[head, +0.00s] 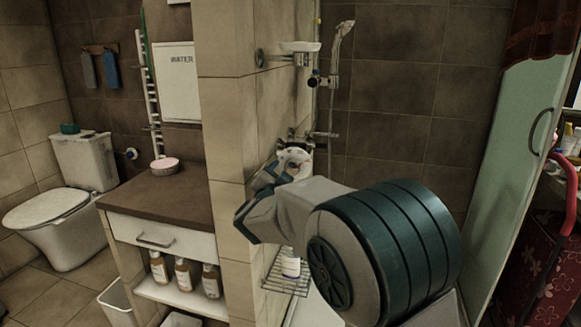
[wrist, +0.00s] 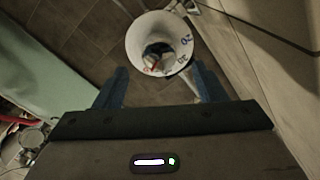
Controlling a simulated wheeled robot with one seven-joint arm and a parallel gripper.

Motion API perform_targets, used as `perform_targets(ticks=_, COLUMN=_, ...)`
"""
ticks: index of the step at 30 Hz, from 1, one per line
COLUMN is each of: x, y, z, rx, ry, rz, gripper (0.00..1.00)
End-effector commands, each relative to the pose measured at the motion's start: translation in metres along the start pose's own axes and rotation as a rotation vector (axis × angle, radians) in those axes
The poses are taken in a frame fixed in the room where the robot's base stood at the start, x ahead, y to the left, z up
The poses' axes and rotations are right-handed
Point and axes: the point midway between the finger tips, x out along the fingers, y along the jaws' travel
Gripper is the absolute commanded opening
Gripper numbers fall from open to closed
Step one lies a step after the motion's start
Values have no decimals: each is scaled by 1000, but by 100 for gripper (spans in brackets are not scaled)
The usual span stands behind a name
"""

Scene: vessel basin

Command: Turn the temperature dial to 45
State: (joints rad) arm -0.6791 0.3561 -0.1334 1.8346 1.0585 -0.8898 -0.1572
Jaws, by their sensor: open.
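The temperature dial is a round white plate (wrist: 142,35) with a dark knob (wrist: 158,52) at its middle, high in the wrist view. Blue and red marks run round its rim; most are too small to read, and I cannot tell the pointer's setting. In the head view the dial (head: 295,154) shows only partly above my gripper, below the wall taps. My gripper (wrist: 160,70) is open, its two blue fingers apart on the left and right of the dial's lower part. In the head view my gripper (head: 277,172) covers the lower dial. Contact cannot be told.
A tiled wall (head: 227,100) stands just left of my arm. A shower fitting (head: 315,80) is above the dial, and a wire shelf with a bottle (head: 291,263) is below. A glass panel (head: 515,130) stands to the right.

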Motion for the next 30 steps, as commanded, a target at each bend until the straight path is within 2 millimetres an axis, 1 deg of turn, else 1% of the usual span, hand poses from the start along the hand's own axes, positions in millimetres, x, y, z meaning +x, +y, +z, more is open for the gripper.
perform_targets(ticks=1, x=-14, y=-1, z=-1, rx=1, ry=-3, rz=-2, gripper=65)
perform_targets(ticks=6, x=-50, y=0, z=-1, rx=0, ry=-1, rz=0, gripper=65)
perform_targets(ticks=9, x=-66, y=0, z=-1, rx=0, ry=0, rz=-1, gripper=65)
perform_targets(ticks=12, x=-76, y=1, z=-2, rx=0, ry=0, rz=1, gripper=65)
perform_targets(ticks=17, x=-84, y=2, z=-2, rx=-2, ry=2, rz=2, gripper=65)
perform_targets(ticks=25, x=-84, y=1, z=-2, rx=-1, ry=1, rz=2, gripper=65)
perform_targets(ticks=28, x=-82, y=0, z=-6, rx=-2, ry=-15, rz=-8, gripper=65)
perform_targets(ticks=30, x=-79, y=-2, z=-16, rx=-4, ry=-46, rz=-29, gripper=65)
